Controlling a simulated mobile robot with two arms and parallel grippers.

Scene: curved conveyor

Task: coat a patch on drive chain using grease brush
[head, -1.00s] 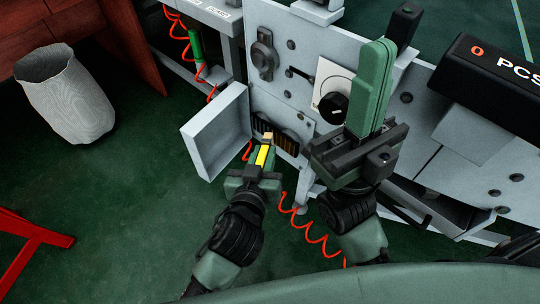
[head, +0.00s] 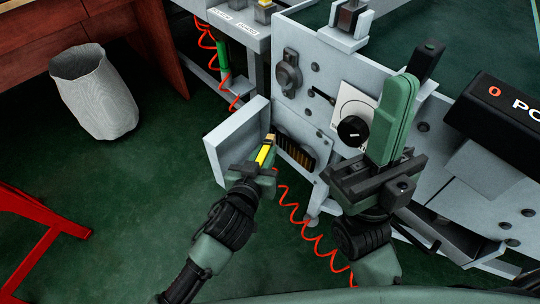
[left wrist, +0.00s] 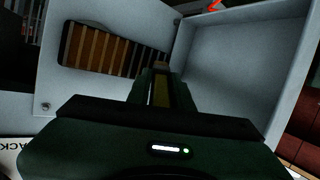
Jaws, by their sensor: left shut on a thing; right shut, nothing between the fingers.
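My left gripper (head: 258,166) is shut on the grease brush (head: 265,153), which has a yellow handle and a pale tip. The brush points up toward the machine and overlaps the open cover in the head view, just left of the chain opening. The drive chain (head: 297,153) shows as brown bars in a rounded slot in the machine's front. In the left wrist view the chain (left wrist: 105,52) lies left of the brush (left wrist: 162,90); whether the bristles touch anything cannot be told. My right gripper (head: 401,110) is shut and empty, fingers raised before the machine.
The open grey cover (head: 238,140) stands left of the chain slot. A black dial (head: 353,131) is right of it. A red coiled hose (head: 300,220) hangs below. A white bin (head: 95,92) and red frame (head: 40,225) are at left, with clear green floor between.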

